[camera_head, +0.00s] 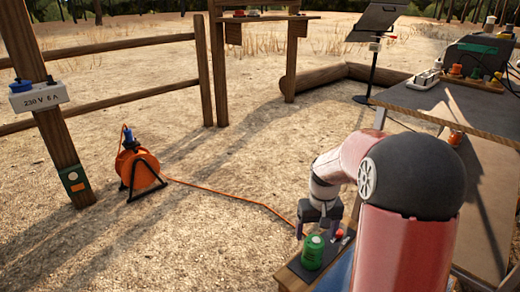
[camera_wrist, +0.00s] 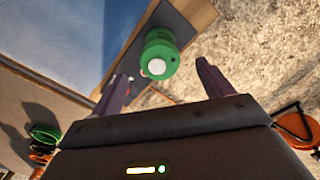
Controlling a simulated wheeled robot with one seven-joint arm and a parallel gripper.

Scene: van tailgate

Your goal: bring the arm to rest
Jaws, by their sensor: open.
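My arm reaches forward from the lower right in the head view, bent at a large dark-capped joint. My gripper (camera_head: 318,226) hangs at its end, pointing down, just above and behind a green canister (camera_head: 313,252). In the wrist view my gripper (camera_wrist: 160,82) has its two dark fingers spread apart. The green canister (camera_wrist: 160,52) shows beyond and between the fingertips, with a pale round spot on it. Nothing is held between the fingers. Whether a finger touches the canister cannot be told.
The canister stands on a small wooden-edged ledge (camera_head: 293,276). A workbench (camera_head: 455,110) with equipment stands at the right. An orange cable reel (camera_head: 139,170) sits on the ground at left, its cable running towards the ledge. A post (camera_head: 62,150) carries a power box. Open sandy ground lies between.

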